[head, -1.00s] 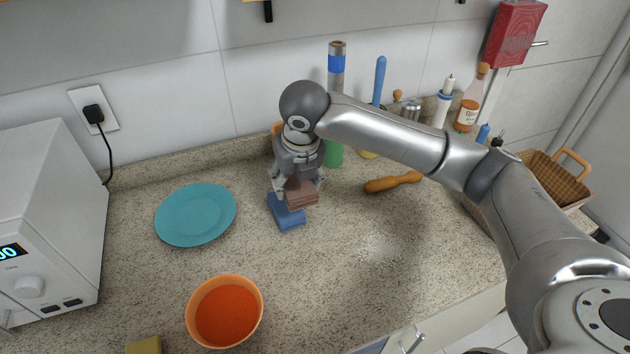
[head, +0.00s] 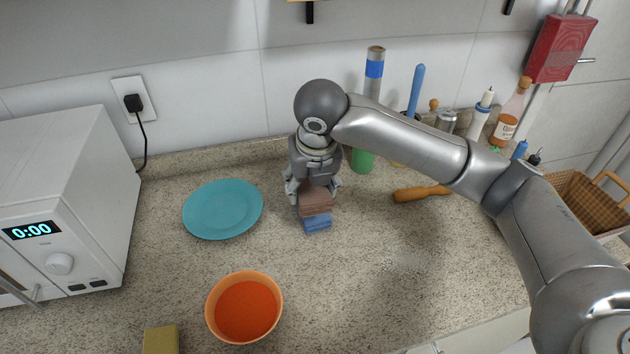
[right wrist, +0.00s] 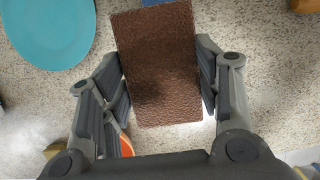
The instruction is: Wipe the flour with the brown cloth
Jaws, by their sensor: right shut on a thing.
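My right gripper (head: 314,192) is shut on the brown cloth (head: 315,203), a thick block-like piece. In the right wrist view the cloth (right wrist: 160,65) sits between both fingers. In the head view a blue cloth (head: 317,223) lies on the counter just below and partly behind the brown one; whether they touch I cannot tell. The flour (head: 405,262) is a faint pale patch on the speckled counter, to the right and nearer than the gripper. My left gripper is not in view.
A teal plate (head: 223,209) lies left of the gripper. An orange bowl (head: 244,308) and a yellow sponge (head: 160,340) stand in front. A wooden rolling pin (head: 421,193) lies right, under my arm. A white microwave (head: 70,205) fills the left. Bottles line the back wall.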

